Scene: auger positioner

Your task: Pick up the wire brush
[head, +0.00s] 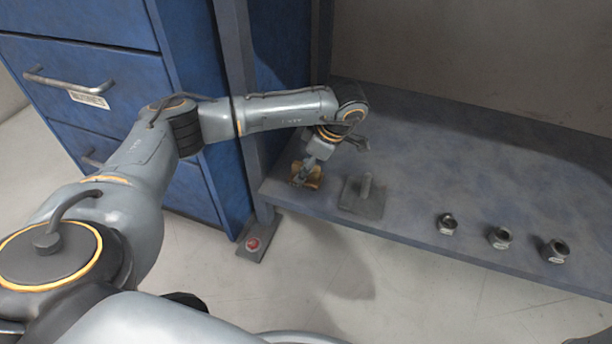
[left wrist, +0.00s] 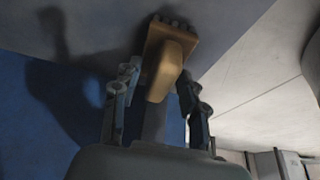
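The wire brush (head: 313,174), with a yellow-brown body, is on the grey shelf (head: 440,160) near its left front end. In the left wrist view the brush (left wrist: 166,70) shows its block, dark bristle tufts at the far edge and a rounded handle toward me. My left gripper (head: 304,176) is right at the brush and partly covers it in the head view. In the left wrist view its two fingers (left wrist: 160,92) are spread, one on each side of the handle. I cannot tell whether either finger touches it. My right gripper is not in view.
A flat grey plate with an upright peg (head: 362,197) lies just right of the brush. Several small metal fittings, including one nearby (head: 447,223), stand along the shelf's front edge. A blue-grey post (head: 240,100) and blue drawer cabinet (head: 110,60) stand left.

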